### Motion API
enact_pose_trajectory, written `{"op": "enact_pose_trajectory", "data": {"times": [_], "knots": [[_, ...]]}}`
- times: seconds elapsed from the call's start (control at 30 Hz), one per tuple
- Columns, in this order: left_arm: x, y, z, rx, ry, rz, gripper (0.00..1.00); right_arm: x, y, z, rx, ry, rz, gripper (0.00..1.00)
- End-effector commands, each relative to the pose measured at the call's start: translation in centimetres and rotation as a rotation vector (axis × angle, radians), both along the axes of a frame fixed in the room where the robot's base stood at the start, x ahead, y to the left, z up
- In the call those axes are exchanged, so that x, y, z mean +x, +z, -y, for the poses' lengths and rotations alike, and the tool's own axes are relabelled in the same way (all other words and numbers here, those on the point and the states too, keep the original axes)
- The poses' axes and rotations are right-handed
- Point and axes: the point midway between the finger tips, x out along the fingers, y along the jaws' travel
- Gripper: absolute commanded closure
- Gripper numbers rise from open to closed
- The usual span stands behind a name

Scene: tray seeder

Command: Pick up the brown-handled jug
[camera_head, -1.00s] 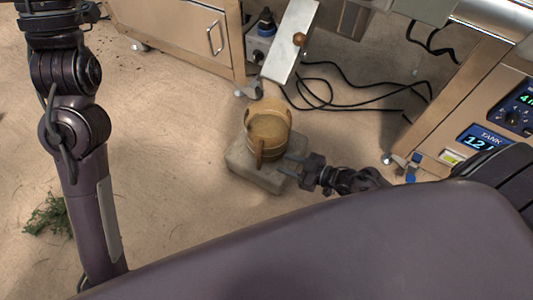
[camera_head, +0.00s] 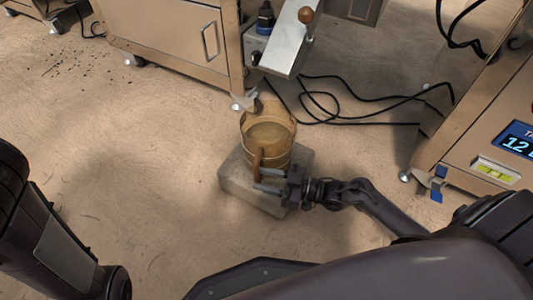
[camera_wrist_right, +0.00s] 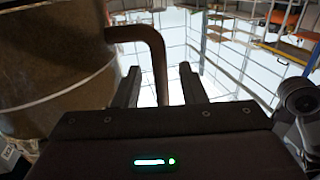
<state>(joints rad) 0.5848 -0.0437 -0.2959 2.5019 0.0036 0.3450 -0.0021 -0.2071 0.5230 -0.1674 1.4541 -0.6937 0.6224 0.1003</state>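The jug (camera_head: 283,158) is a tan, open-topped vessel with a brown handle (camera_head: 257,164) facing the front. It stands upright on a grey block (camera_head: 237,183) on the floor and looks filled with something tan. My right gripper (camera_head: 262,180) is at the handle, coming in from the right. In the right wrist view its two fingers (camera_wrist_right: 160,85) are apart, with the bent brown handle (camera_wrist_right: 152,45) between them and bright gaps on both sides. The jug body (camera_wrist_right: 55,65) fills the left of that view. My left gripper is out of view.
A sloping metal chute (camera_head: 285,50) hangs behind the jug, next to a metal cabinet (camera_head: 170,35). Black cables (camera_head: 350,105) lie on the floor behind right. A machine with a lit display (camera_head: 490,140) stands at the right. The floor left of the block is clear.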

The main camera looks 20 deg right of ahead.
Motion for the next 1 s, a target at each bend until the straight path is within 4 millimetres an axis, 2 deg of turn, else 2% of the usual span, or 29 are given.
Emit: {"op": "enact_pose_trajectory", "data": {"times": [0.03, 0.2, 0.43, 0.47, 0.73, 1.0], "knots": [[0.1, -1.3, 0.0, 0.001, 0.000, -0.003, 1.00, 0.5, -0.7, -0.6, 0.003, 0.000, 0.002, 0.62], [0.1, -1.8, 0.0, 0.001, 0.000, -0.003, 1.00, 1.5, -0.3, -2.0, 0.001, 0.000, 0.001, 0.62], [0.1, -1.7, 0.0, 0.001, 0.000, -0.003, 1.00, 1.6, -0.1, -2.1, -0.001, 0.000, -0.001, 0.62], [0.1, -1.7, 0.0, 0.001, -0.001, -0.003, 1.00, 1.6, -0.1, -2.1, -0.001, 0.000, -0.001, 0.64], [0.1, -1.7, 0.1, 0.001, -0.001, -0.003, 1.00, 1.6, -0.2, -2.1, -0.001, 0.000, -0.001, 0.99], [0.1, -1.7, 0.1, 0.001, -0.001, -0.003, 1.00, 1.6, -0.2, -2.1, -0.001, 0.000, -0.002, 1.00]]}}
